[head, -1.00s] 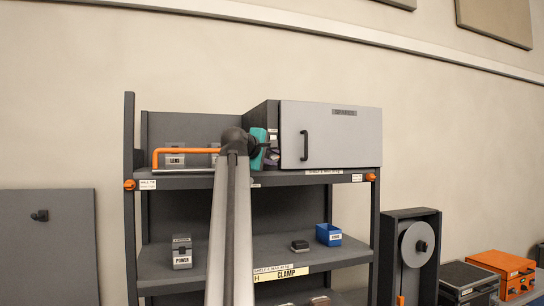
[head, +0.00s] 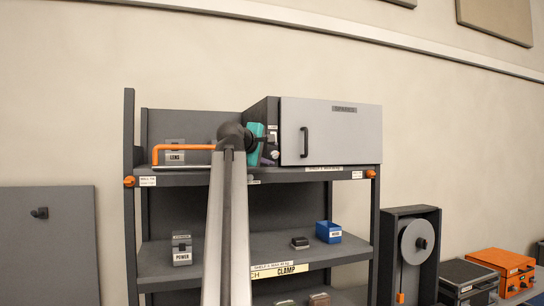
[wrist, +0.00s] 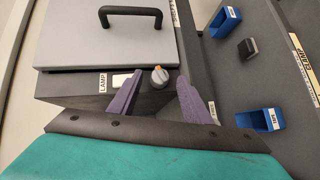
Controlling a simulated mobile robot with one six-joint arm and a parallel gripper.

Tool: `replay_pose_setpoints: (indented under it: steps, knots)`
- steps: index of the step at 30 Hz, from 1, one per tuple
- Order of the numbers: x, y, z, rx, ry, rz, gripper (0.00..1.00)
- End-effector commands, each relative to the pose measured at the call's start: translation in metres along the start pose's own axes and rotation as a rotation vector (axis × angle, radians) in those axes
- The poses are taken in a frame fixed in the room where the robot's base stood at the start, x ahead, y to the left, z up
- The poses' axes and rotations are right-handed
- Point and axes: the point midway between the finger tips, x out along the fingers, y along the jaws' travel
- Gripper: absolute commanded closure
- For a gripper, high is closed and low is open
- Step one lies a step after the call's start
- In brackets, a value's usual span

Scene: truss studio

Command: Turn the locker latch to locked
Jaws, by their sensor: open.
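The locker is a dark grey box with a light grey door (head: 331,133) on the top shelf; the door is shut and labelled SPARES. The latch (wrist: 160,77) is a small round grey knob with an orange mark on the locker's dark side face, next to a white LAMP label. My gripper (wrist: 161,86) is open, with one purple finger on each side of the knob. I cannot tell whether either finger touches it. In the head view, my gripper's teal part (head: 253,143) is left of the locker's side, and my arm partly hides the area.
An orange bar (head: 183,148) and a LENS box (head: 174,157) sit left of my gripper on the same shelf. A POWER box (head: 181,248), a small dark block (head: 299,243) and a blue bin (head: 328,232) stand on the shelf below.

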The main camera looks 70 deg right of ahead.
Motion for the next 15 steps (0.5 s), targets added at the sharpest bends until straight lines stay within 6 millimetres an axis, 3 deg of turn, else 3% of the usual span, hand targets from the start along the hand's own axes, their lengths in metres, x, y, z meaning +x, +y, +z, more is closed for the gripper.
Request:
replay_pose_setpoints:
  steps: [15]
  knots:
    - [-0.067, -0.003, 0.000, 0.000, 0.001, 0.001, 0.56]
